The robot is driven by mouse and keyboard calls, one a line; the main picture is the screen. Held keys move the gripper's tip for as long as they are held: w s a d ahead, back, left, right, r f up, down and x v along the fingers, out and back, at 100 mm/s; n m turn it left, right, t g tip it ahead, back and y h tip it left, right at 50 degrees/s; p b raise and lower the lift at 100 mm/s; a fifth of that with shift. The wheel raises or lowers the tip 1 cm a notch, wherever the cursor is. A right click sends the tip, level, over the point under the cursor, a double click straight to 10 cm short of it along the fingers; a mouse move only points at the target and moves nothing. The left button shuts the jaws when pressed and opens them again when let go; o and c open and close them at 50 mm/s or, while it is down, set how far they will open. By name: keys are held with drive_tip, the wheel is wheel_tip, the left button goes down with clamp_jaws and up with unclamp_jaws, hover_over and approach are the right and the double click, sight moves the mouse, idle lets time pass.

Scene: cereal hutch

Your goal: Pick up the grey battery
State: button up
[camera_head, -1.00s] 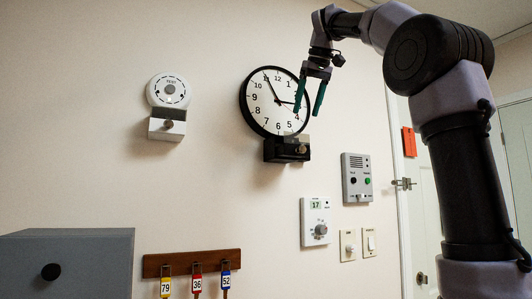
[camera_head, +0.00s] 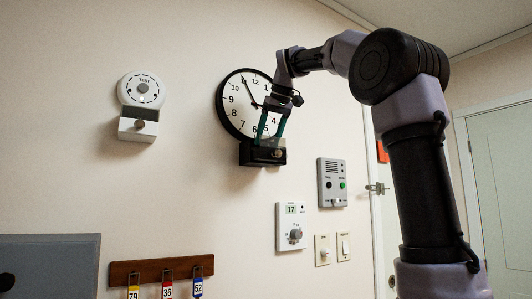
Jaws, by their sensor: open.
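I cannot make out a grey battery for certain. A black box (camera_head: 250,157) with a small knob on its front is on the wall just below the round wall clock (camera_head: 233,112). My gripper (camera_head: 268,139) is open. Its two green fingers point down in front of the clock's lower right part, with the tips at the top of the black box. I cannot tell whether they touch it or whether anything is between them. A white box (camera_head: 130,130) with a similar knob is below the round white "TEST" device (camera_head: 144,88) to the left.
A grey intercom panel (camera_head: 332,182), a white thermostat (camera_head: 290,227) and switches (camera_head: 343,247) are on the wall to the right. A wooden key rack (camera_head: 150,271) is below. A grey cabinet (camera_head: 60,250) fills the lower left. A door (camera_head: 505,200) is at the right.

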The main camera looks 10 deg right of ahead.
drive_tip(key=shift+w+f, duration=0.2)
drive_tip(key=shift+f, duration=0.2)
clamp_jaws()
drive_tip(key=shift+r, duration=0.1)
drive_tip(key=shift+r, duration=4.85)
